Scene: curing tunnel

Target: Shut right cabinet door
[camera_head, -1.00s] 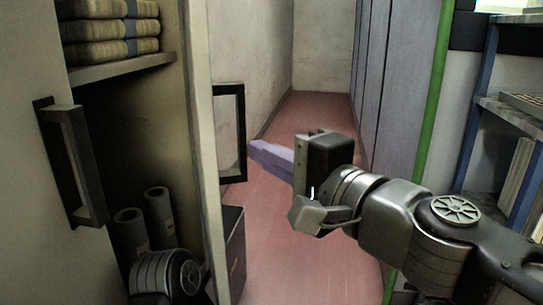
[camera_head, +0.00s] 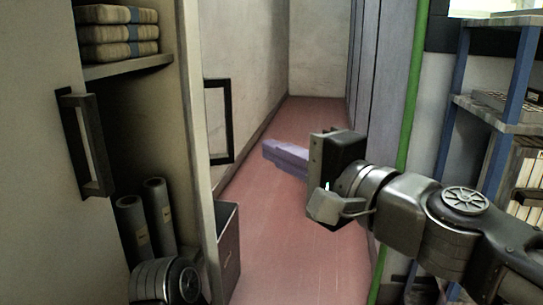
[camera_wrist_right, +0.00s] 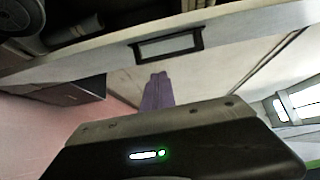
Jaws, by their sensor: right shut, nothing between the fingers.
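The right cabinet door (camera_head: 202,145) stands open and shows as a narrow pale panel, nearly edge-on, right of the shelves in the head view. Its black frame-shaped handle (camera_head: 228,122) is on the outer face, and also shows in the right wrist view (camera_wrist_right: 168,46). My right gripper (camera_head: 266,149) has purple fingers, shut and empty. They point left toward the door, with a gap in the picture between the tips and the handle. In the right wrist view the fingers (camera_wrist_right: 158,92) point toward the door face below the handle. My left gripper is out of sight.
The left cabinet door (camera_head: 40,150) has a dark handle (camera_head: 86,143). Inside are stacked wrapped bundles (camera_head: 118,32) and upright rolls (camera_head: 158,215). A dark box (camera_head: 228,250) stands on the floor beyond the right door. A shelf rack (camera_head: 500,115) is at right; reddish floor (camera_head: 300,125) lies clear ahead.

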